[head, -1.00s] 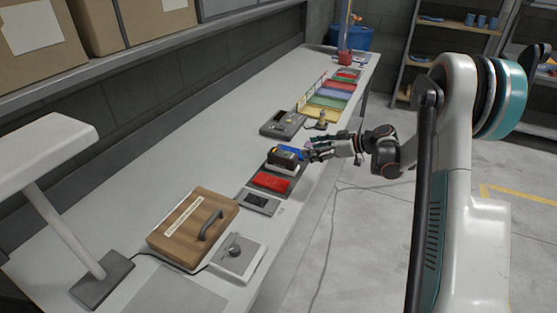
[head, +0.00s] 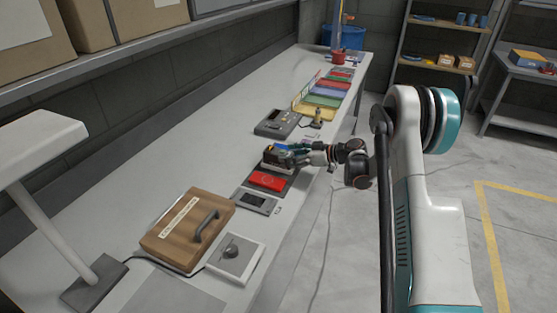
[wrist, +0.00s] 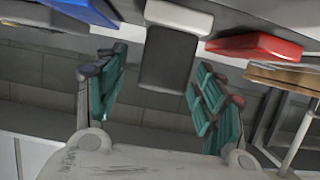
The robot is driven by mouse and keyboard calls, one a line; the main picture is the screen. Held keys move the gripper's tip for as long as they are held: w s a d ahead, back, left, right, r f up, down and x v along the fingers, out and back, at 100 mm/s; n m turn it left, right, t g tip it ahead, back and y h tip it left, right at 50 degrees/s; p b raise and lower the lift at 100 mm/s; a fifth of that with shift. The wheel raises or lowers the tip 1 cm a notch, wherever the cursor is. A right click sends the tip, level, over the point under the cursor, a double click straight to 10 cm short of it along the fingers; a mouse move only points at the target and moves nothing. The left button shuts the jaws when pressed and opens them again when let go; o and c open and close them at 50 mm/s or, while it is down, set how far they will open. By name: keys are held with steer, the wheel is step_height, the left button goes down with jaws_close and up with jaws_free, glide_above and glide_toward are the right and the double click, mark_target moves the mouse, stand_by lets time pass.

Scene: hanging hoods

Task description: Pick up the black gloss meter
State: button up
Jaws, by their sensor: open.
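The black gloss meter (head: 273,158) is a small dark block with a pale lower part, on the dark tray on the bench. It also shows in the wrist view (wrist: 166,60) as a dark block with a pale band, between my two teal fingers. My gripper (head: 294,154) reaches in from the right at the meter's side, with its fingers spread. In the wrist view my gripper (wrist: 160,80) is open, with gaps between the meter and both fingers. My fingers partly hide the meter in the head view.
A red block (head: 267,181) lies on the near side of the meter, and a blue block (wrist: 88,11) on the other side. A grey display device (head: 257,201), wooden case (head: 186,230) and grey instrument (head: 276,123) stand along the bench.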

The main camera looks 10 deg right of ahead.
mark_target(278, 155)
steer(key=b+x, duration=0.2)
steer(key=x, duration=0.3)
steer(key=shift+a+r, duration=0.1)
steer(key=shift+a, duration=0.1)
steer(key=shift+r, duration=0.1)
jaws_close()
step_height(278, 155, up, 20)
steer(key=p, duration=0.5)
steer(key=shift+p, duration=0.35)
